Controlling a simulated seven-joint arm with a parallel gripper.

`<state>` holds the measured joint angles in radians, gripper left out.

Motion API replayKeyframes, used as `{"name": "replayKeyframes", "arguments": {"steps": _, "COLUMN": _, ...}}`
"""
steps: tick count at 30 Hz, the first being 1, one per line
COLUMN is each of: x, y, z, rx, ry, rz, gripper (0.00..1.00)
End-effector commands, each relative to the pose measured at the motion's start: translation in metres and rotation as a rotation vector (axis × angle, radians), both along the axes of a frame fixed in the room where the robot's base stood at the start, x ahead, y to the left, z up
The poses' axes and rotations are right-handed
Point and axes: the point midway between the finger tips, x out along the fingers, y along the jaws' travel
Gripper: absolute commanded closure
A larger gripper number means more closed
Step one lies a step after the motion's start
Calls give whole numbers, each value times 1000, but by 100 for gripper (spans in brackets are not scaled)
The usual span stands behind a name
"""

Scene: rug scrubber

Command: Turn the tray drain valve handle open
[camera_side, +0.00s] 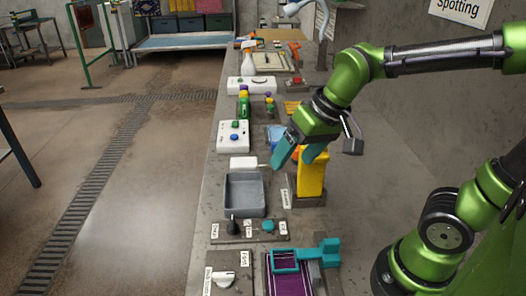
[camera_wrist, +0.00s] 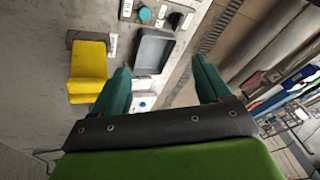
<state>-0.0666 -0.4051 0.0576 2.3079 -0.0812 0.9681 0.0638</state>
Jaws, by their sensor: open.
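A grey rectangular tray (camera_side: 245,193) sits on the bench; it also shows in the wrist view (camera_wrist: 153,52). In front of it is a labelled panel with a black upright handle (camera_side: 233,227) on the left and a teal round knob (camera_side: 267,227) on the right. The black handle (camera_wrist: 176,19) and teal knob (camera_wrist: 145,14) also show in the wrist view. My gripper (camera_side: 292,160) has teal fingers, spread open and empty, above the bench behind and right of the tray. It touches neither control.
A yellow block-like stand (camera_side: 311,175) stands close beside my gripper, right of the tray. A white box (camera_side: 243,162) is behind the tray. A teal-framed purple piece (camera_side: 290,278) and a white lever (camera_side: 223,278) are at the front. Bottles and a control box (camera_side: 233,135) stand farther back.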

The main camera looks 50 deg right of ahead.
Motion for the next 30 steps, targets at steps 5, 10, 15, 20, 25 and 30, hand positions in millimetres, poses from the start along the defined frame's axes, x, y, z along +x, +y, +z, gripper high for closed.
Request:
{"name": "replayKeyframes", "arguments": {"steps": 5, "x": -21, "y": -13, "z": 5, "rx": 17, "ry": -88, "rz": -12, "gripper": 23}}
{"name": "replayKeyframes", "arguments": {"steps": 10, "x": -36, "y": -21, "z": 8, "rx": 36, "ry": -154, "rz": -38, "gripper": 23}}
{"name": "replayKeyframes", "arguments": {"steps": 15, "x": -44, "y": -26, "z": 14, "rx": 49, "ry": -194, "rz": -62, "gripper": 23}}
{"name": "replayKeyframes", "arguments": {"steps": 20, "x": -45, "y": -28, "z": 19, "rx": 50, "ry": -217, "rz": -70, "gripper": 23}}
{"name": "replayKeyframes", "arguments": {"steps": 25, "x": -45, "y": -28, "z": 20, "rx": 51, "ry": -218, "rz": -71, "gripper": 23}}
{"name": "replayKeyframes", "arguments": {"steps": 30, "x": -45, "y": -28, "z": 20, "rx": 51, "ry": -219, "rz": -72, "gripper": 23}}
